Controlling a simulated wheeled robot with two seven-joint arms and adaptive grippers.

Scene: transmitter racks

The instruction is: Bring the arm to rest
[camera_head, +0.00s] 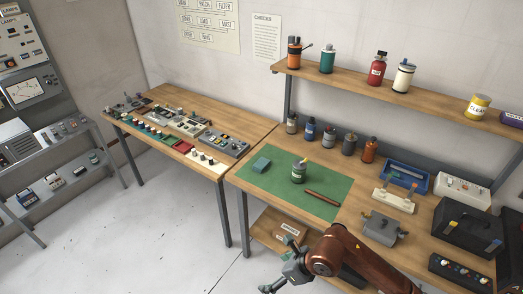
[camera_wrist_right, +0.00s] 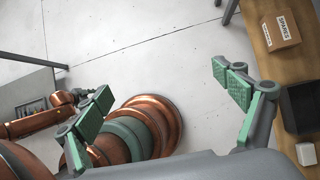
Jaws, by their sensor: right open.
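My right gripper (camera_head: 278,274) is low at the bottom of the head view, in front of the workbench's front edge and over the floor. Its copper-brown arm comes in from the bottom right. In the right wrist view the two green-padded fingers (camera_wrist_right: 168,98) stand wide apart, with only bare floor and my own copper-coloured parts between and behind them. The gripper is open and empty. My left gripper does not show in the head view.
The workbench (camera_head: 258,190) has a green mat (camera_head: 325,185) with a jar (camera_head: 299,173). A lower shelf holds a cardboard box (camera_head: 290,231), also in the wrist view (camera_wrist_right: 280,31). Floor (camera_head: 170,235) at left is clear.

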